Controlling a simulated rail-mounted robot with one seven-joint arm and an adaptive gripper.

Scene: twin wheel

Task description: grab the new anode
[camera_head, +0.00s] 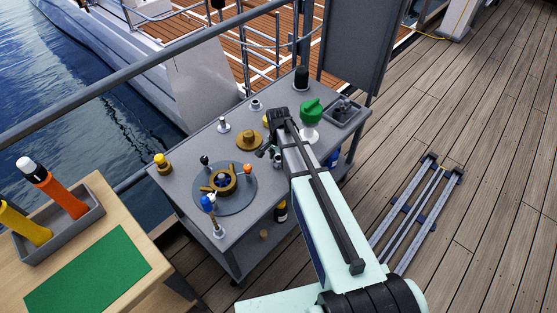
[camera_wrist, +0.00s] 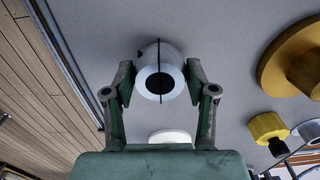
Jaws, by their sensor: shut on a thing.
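My gripper (camera_wrist: 159,82) is shut on a pale silver-white anode (camera_wrist: 160,58) in the wrist view, with one finger on each side of it. The anode is a short, thick ring with a dark round hole and a dark seam line across it. It shows against the grey tabletop; I cannot tell whether it touches the top. In the head view my gripper (camera_head: 267,153) is low over the table, just right of the brass hat-shaped part (camera_head: 250,140). The anode is not clear there, being small and partly hidden by my arm.
The grey worktable (camera_head: 190,185) holds a round plate with a brass wheel (camera_head: 219,181), a yellow-capped part (camera_head: 161,161), a green-handled part (camera_head: 311,111) and a grey tray (camera_head: 342,113). A wooden bench (camera_head: 75,245) stands at left. The deck at right has metal rails (camera_head: 415,213).

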